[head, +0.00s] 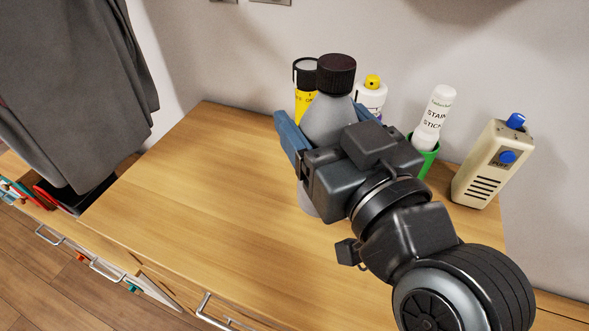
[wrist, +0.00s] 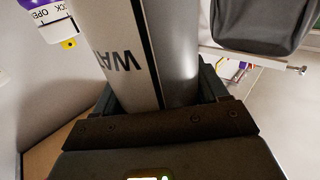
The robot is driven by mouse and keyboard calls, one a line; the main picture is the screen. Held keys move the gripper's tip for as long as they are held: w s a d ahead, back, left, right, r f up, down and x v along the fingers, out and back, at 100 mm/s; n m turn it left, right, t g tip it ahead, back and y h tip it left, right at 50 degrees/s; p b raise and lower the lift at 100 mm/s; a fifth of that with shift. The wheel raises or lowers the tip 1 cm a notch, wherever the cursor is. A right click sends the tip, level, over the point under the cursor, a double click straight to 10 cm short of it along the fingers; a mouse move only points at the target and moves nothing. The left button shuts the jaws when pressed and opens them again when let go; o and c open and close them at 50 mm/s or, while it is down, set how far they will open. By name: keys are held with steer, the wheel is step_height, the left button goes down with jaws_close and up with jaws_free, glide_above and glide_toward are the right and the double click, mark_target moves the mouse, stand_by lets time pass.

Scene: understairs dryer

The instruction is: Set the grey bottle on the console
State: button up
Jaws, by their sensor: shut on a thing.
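The grey bottle (head: 328,118) has a dark ribbed cap and stands about upright over the wooden console (head: 200,185). My gripper (head: 326,126) is shut on its body, one blue finger on each side. In the wrist view the grey bottle (wrist: 170,55) fills the middle between the fingers, with dark letters "WA" on it. Part of its lower body shows below my gripper in the head view; my gripper hides the rest. I cannot tell whether its base touches the console top.
Behind the bottle stand a yellow container (head: 304,90) and a white bottle with a yellow tip (head: 371,95). To the right are a stain stick (head: 434,115) in a green cup (head: 424,160) and a beige device (head: 493,165). Grey cloth (head: 75,85) hangs left. The console's left part is clear.

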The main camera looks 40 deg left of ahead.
steer(key=s+a+f+p, duration=0.1)
steer(key=a+f, duration=0.9)
steer(key=a, duration=0.1)
steer(key=shift+s+a+f+p, duration=0.25)
steer(key=shift+s+f+p, duration=0.1)
steer(key=shift+f, duration=0.2)
steer(key=o, duration=1.4)
steer(key=shift+c, duration=0.2)
